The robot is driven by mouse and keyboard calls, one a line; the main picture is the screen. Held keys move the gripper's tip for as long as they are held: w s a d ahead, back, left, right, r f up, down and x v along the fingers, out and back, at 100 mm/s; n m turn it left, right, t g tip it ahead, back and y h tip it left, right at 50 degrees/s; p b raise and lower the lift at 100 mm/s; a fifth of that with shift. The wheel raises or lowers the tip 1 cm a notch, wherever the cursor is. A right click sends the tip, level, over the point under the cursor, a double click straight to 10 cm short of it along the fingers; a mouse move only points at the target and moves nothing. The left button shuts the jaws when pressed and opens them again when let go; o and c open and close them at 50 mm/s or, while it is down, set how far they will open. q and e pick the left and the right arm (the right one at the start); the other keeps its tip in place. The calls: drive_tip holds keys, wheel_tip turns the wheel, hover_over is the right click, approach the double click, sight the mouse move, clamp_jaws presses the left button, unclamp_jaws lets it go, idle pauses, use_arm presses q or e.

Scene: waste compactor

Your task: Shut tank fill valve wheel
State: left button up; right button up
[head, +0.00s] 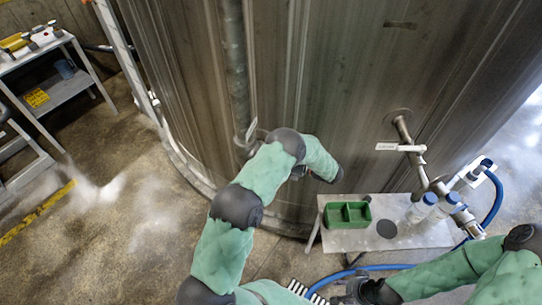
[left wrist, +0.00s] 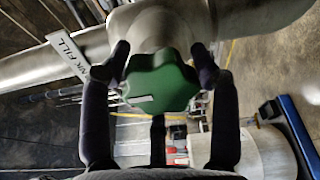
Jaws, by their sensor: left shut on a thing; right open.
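The tank fill valve wheel is a green lobed knob (left wrist: 162,75) in the left wrist view, on a grey metal pipe fitting. A tag reading "NK FILL" (left wrist: 68,57) sticks out beside it at the left. My left gripper (left wrist: 160,60) has its dark fingers on opposite sides of the wheel and is shut on it. In the head view my left arm reaches to the tank and hides the wheel and that gripper. My right gripper (head: 350,291) is open, low at the bottom of the head view, away from the wheel.
The large metal tank (head: 350,60) fills the back. A small table (head: 345,239) holds a green tray (head: 347,215) and white bottles (head: 421,208). A labelled pipe (head: 404,130) stands out from the tank above it. A blue hose (head: 380,267) runs near my right gripper. A shelf cart (head: 62,88) is at far left.

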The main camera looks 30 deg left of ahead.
use_arm(q)
drive_tip(key=o, duration=1.2)
drive_tip(key=shift+w+a+r, duration=0.15)
drive_tip(key=shift+w+r, duration=0.05)
drive_tip(key=shift+c, duration=0.2)
drive_tip(key=shift+f, duration=0.1)
drive_tip(key=shift+s, duration=0.1)
